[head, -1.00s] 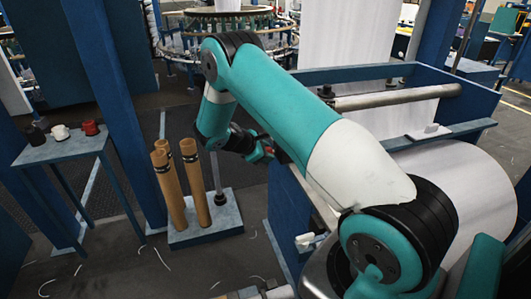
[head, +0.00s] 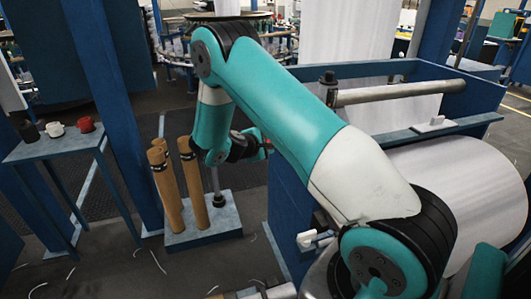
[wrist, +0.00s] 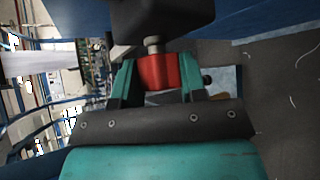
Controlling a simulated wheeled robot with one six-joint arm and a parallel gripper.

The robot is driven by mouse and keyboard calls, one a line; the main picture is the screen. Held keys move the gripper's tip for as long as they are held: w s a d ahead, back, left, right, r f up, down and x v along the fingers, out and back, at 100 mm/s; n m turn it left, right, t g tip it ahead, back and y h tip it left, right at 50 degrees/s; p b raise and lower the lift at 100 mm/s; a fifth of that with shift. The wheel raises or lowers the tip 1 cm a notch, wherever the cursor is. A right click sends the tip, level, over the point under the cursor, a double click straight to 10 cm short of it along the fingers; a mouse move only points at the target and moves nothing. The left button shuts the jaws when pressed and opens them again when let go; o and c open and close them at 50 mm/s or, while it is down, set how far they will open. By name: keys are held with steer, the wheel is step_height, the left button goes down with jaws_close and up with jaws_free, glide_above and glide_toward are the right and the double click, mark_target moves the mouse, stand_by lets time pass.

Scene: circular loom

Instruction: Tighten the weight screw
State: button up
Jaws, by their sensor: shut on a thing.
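My gripper (wrist: 158,85) has two teal fingers closed on the sides of a red knob (wrist: 160,72) in the wrist view. A short pale metal stem (wrist: 153,44) runs from the knob toward a dark block (wrist: 162,16) at the top; these look like the weight screw and its weight. I cannot tell how far the stem sits in the block. In the head view my gripper (head: 262,148) is small beside the blue machine frame, and the block is not clearly visible there.
Several brown tubes (head: 190,180) stand on a low grey-blue base (head: 204,236) below my forearm. A blue side table (head: 48,148) at left holds small black, white and red items. The blue machine frame (head: 285,215) and a large white roll (head: 465,190) lie right.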

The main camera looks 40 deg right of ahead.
steer(key=shift+f+m+t+h+b, duration=0.1)
steer(key=shift+m+t+h+b, duration=0.4)
steer(key=shift+b, duration=0.55)
steer(key=o, duration=0.9)
steer(key=shift+a, duration=0.1)
steer(key=b+v, duration=0.2)
steer(key=v, duration=1.5)
steer(key=shift+s+a+b, duration=0.1)
steer(key=shift+a+b, duration=0.1)
steer(key=shift+b, duration=0.2)
